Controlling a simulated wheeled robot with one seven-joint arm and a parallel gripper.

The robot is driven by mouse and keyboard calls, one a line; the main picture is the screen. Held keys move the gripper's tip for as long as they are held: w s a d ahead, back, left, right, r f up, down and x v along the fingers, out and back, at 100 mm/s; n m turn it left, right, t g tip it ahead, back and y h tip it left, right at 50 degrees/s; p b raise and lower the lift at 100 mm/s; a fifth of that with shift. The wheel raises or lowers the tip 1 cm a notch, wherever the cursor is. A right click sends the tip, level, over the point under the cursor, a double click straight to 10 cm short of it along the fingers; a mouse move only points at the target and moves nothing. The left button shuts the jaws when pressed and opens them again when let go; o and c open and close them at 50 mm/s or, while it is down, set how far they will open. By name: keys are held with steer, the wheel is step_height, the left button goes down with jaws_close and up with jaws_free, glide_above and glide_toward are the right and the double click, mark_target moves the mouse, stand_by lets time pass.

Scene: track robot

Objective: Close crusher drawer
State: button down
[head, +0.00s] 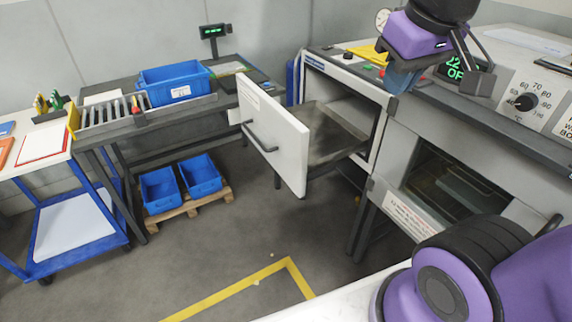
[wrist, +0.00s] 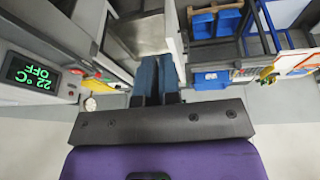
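The crusher drawer stands pulled out of its cabinet, with its white front panel (head: 275,138) and dark bar handle (head: 260,137) facing left in the head view. Its grey metal tray (head: 325,132) is exposed and looks empty. My gripper (head: 398,82) is above the cabinet's top right edge, apart from the drawer, with its fingers pointing down. In the wrist view the two blue fingers (wrist: 157,62) lie side by side with nothing seen between them. The tray (wrist: 145,35) shows beyond the fingertips there.
The crusher cabinet (head: 345,76) surrounds the drawer opening. A oven-like unit with a temperature dial (head: 525,102) stands to the right. A bench with a blue bin (head: 175,84), blue crates on a pallet (head: 190,206) and a blue cart (head: 75,230) are at left. Floor before the drawer is clear.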

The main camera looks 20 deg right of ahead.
steer(key=w+a+f+n+g+h, duration=0.35)
steer(key=w+f, duration=0.45)
steer(key=w, duration=0.3)
steer(key=w+a+f+n+g+h, duration=0.3)
steer(key=w+f+n+h, duration=0.2)
steer(key=w+f, duration=0.45)
steer(key=w+a+f+n+t+h, duration=0.1)
steer(key=w+a+f+n+h, duration=0.15)
steer(key=f, duration=0.35)
steer(key=w+a+f+n+h, duration=0.2)
steer(key=w+a+f, duration=0.2)
steer(key=f, duration=0.2)
steer(key=n+t+h, duration=0.4)
steer(key=n+t, duration=0.1)
steer(key=n, duration=0.1)
glide_toward(300, 172)
steer(key=d, duration=0.2)
steer(key=w+d, duration=0.1)
steer(key=d, duration=0.4)
steer(key=shift+w+d+f, duration=0.2)
steer(key=shift+w+f, duration=0.1)
steer(key=shift+w, duration=0.05)
